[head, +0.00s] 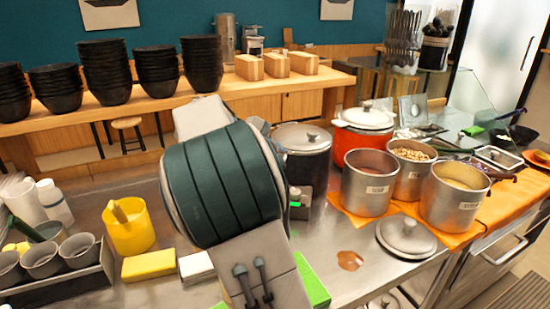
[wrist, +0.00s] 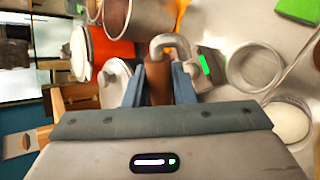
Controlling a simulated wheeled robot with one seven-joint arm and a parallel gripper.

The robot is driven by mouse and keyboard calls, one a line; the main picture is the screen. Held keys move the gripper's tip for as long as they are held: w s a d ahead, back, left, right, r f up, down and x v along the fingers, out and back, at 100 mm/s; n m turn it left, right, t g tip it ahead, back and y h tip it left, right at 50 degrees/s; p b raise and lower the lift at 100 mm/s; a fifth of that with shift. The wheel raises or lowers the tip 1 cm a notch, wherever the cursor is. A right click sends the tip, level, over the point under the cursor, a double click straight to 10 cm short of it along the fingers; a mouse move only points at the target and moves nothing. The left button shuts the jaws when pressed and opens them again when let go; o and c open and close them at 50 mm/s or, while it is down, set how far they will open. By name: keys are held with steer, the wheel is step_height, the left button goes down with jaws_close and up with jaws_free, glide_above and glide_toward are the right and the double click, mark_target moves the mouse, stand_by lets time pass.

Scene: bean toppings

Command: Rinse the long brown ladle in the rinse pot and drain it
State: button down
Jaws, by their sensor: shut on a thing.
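My gripper (wrist: 157,88) shows in the wrist view, its two blue fingers shut on the brown handle of the long brown ladle (wrist: 157,72). The handle ends in a grey metal hook (wrist: 172,44). The ladle's bowl is not visible, so I cannot tell whether it is in a pot. In the head view my arm hides the gripper and ladle. No pot can be surely named as the rinse pot; a clear round vessel (wrist: 254,68) and one with whitish contents (wrist: 289,124) lie to the right in the wrist view.
Steel pots of reddish contents (head: 369,190), beans (head: 409,176) and yellow contents (head: 455,206) stand at the right. Behind are a lidded dark pot (head: 303,160) and orange pot (head: 361,139). A loose lid (head: 406,236) and brown spill (head: 350,260) lie on the counter.

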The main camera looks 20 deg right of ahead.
steer(key=shift+s+d+f+t+b, duration=0.1)
steer(key=shift+s+f+t+b, duration=0.15)
steer(key=shift+f+b, duration=0.35)
steer(key=shift+s+d+f+t+b, duration=0.1)
steer(key=shift+s+f+t+b, duration=0.1)
steer(key=shift+f+b, duration=0.35)
steer(key=f+b, duration=0.1)
steer(key=b, duration=0.2)
steer(key=s+f+m+t+y+b, duration=0.1)
steer(key=f+b, duration=0.1)
steer(key=b, duration=0.1)
steer(key=shift+d+f+t, duration=0.15)
steer(key=shift+d+t, duration=0.05)
steer(key=shift+t, duration=0.05)
